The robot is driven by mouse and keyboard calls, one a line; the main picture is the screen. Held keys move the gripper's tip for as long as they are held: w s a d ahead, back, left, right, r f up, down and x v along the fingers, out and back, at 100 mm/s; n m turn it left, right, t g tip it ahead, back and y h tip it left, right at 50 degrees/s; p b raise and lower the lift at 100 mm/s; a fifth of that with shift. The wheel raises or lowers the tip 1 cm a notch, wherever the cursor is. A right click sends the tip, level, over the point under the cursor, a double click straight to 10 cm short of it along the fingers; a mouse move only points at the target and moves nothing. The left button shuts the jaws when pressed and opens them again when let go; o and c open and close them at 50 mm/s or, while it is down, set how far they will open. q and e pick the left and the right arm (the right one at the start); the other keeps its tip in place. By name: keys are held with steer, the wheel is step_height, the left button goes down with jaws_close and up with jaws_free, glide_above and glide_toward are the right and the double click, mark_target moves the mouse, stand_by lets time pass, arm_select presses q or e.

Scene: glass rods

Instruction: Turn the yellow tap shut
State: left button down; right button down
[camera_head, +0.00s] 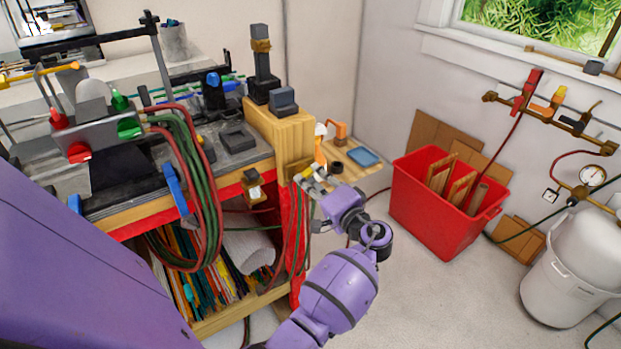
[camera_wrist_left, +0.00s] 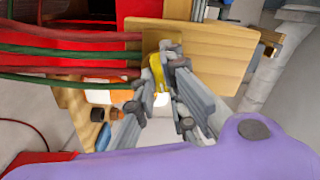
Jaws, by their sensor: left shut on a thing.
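The yellow tap is on a brass-coloured plate at the end of the wooden bench. In the left wrist view, the yellow tap (camera_wrist_left: 161,68) shows between the two grey fingers of my left gripper (camera_wrist_left: 164,78), which is shut on it. In the head view, my left gripper (camera_head: 314,178) reaches the bench's right end, and its fingers hide most of the tap. How far the tap is turned cannot be told. My right gripper is in neither view.
Red and green hoses (camera_head: 203,190) hang down the bench front, and also run beside the tap in the left wrist view. A small shelf with a blue dish (camera_head: 364,156) is just behind my gripper. A red bin (camera_head: 418,207) stands to the right. Floor between is clear.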

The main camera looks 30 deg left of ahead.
arm_select(q)
steer(key=shift+r+m+p, duration=0.1)
steer(key=shift+m+p, duration=0.25)
steer(key=shift+m, duration=1.25)
steer(key=c, duration=1.8)
jaws_free()
steer(key=shift+d, duration=0.15)
steer(key=v, duration=1.2)
